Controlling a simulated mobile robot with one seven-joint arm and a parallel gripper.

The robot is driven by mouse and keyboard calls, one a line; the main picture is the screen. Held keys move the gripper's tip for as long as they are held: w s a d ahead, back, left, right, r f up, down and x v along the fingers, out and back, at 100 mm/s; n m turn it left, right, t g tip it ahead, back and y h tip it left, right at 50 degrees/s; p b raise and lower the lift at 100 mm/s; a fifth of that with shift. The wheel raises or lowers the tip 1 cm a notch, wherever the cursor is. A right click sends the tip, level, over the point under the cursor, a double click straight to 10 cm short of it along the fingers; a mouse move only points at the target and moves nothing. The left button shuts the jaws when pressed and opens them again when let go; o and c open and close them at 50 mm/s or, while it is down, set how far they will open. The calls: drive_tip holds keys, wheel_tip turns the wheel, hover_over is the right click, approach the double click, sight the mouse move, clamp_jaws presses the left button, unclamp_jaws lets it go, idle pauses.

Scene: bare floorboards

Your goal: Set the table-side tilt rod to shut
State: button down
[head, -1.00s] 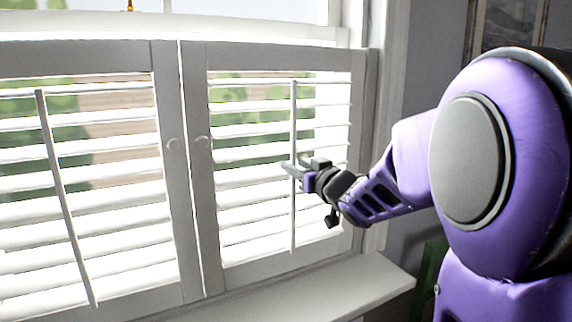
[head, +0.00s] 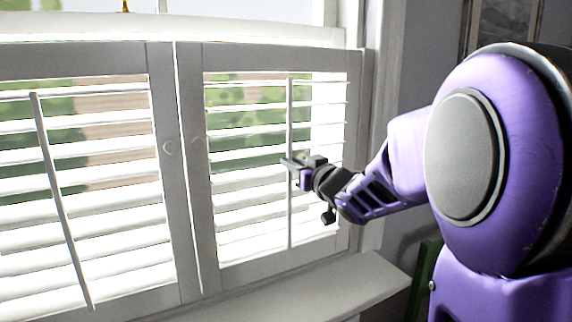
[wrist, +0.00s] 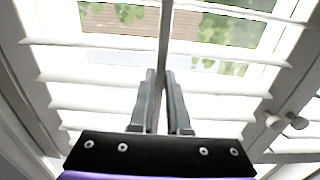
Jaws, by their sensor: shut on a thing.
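The right shutter panel (head: 357,130) has a thin white upright tilt rod (head: 290,120) in front of its slats. My gripper (head: 292,166) is at this rod, around its mid-height. In the wrist view the rod (wrist: 164,40) runs down between the two grey fingers of my gripper (wrist: 160,76), which are shut on it. The slats (head: 245,190) of this panel are tilted open, with greenery and brick showing between them. The left panel has its own tilt rod (head: 60,195), apart from my gripper, and its slats are open too.
Round knobs sit on the stiles where the panels meet, the left one (head: 168,147) and the right one (head: 199,145). A white window sill (head: 340,295) runs below. A dark green object (head: 427,275) stands at the lower right. No table is clearly visible.

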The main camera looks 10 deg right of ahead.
sight(291, 148)
drive_tip(key=shift+r+p, duration=0.9)
drive_tip(key=shift+r, duration=0.9)
drive_tip(key=c, duration=0.9)
unclamp_jaws()
drive_tip(key=shift+f, duration=0.1)
drive_tip(key=shift+f, duration=0.1)
